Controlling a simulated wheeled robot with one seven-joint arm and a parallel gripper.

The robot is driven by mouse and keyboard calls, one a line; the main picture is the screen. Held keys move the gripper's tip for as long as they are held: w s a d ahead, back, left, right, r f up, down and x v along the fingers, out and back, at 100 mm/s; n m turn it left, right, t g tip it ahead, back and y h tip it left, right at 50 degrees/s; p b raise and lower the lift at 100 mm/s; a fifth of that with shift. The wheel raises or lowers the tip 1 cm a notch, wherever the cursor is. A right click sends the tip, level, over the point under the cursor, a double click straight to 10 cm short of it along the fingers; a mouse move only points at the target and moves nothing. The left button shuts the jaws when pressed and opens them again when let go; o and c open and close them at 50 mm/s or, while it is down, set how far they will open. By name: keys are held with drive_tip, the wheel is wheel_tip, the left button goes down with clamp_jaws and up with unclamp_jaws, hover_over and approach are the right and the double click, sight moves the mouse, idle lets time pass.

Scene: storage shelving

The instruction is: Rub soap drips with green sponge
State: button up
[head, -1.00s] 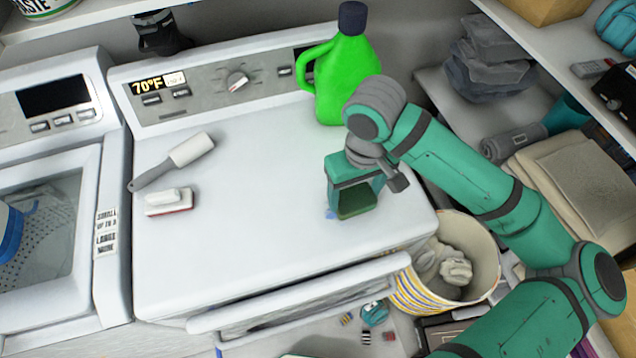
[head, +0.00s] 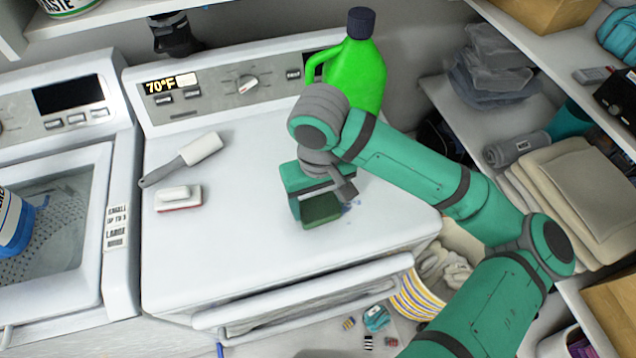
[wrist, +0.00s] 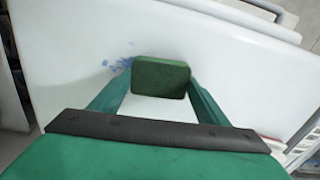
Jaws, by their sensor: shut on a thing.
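My gripper (head: 312,205) is shut on the green sponge (head: 323,209) and holds it low at the washer top (head: 230,240), near its right side. The dark green sponge also shows in the wrist view (wrist: 161,78), between the two fingers. Blue soap drips (head: 349,207) lie on the white top just right of the sponge. In the wrist view the soap drips (wrist: 121,65) are left of the sponge. I cannot tell whether the sponge touches the top. Any soap under it is hidden.
A green detergent jug (head: 355,70) stands at the back of the top, behind my arm. A striped basket (head: 415,297) stands below the right front corner. The middle of the top is clear.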

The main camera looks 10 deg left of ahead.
drive_tip(key=shift+r, duration=0.9)
drive_tip(key=shift+w+r, duration=0.2)
drive_tip(key=shift+r, duration=1.65)
drive_tip(key=shift+s+d+r, duration=0.1)
drive_tip(key=shift+d+r, duration=0.25)
drive_tip(key=shift+r, duration=0.6)
drive_tip(key=shift+s+a+r, duration=0.1)
drive_tip(key=shift+a+r, duration=0.1)
drive_tip(key=shift+a, duration=0.2)
drive_tip(key=shift+d, duration=0.15)
